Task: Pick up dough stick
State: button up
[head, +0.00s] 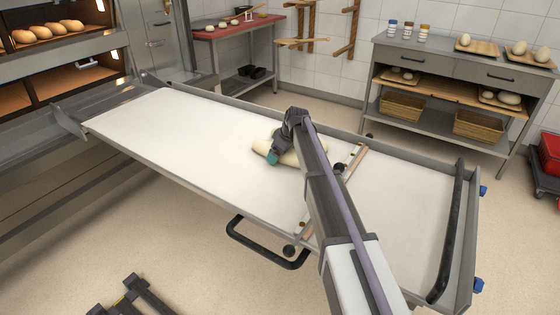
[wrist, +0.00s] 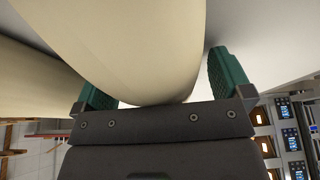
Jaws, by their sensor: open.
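Pale dough sticks lie on the white loading board (head: 170,125). In the head view one dough stick (head: 290,158) shows beside my gripper (head: 273,157), partly hidden by my arm, and the end of another pale piece (head: 261,146) shows to its left. In the wrist view a large dough stick (wrist: 135,40) fills the space between the two green fingers of my gripper (wrist: 155,85). The fingers stand apart, one on each side of it; whether either touches it I cannot tell. A second dough piece (wrist: 35,75) lies outside the left finger.
A crossbar (head: 347,165) spans the board behind my arm. Lit deck ovens with loaves (head: 45,32) stand at the left. A steel rack (head: 450,75) with trays and baskets and a red-topped table (head: 235,28) stand at the back. The board's left part is clear.

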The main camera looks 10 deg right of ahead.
jog(key=shift+r, duration=0.15)
jog(key=c, duration=1.2)
jog(key=shift+r, duration=0.15)
notch_tip(320, 180, up, 10)
jog(key=p, duration=1)
jog(key=shift+d, duration=0.1)
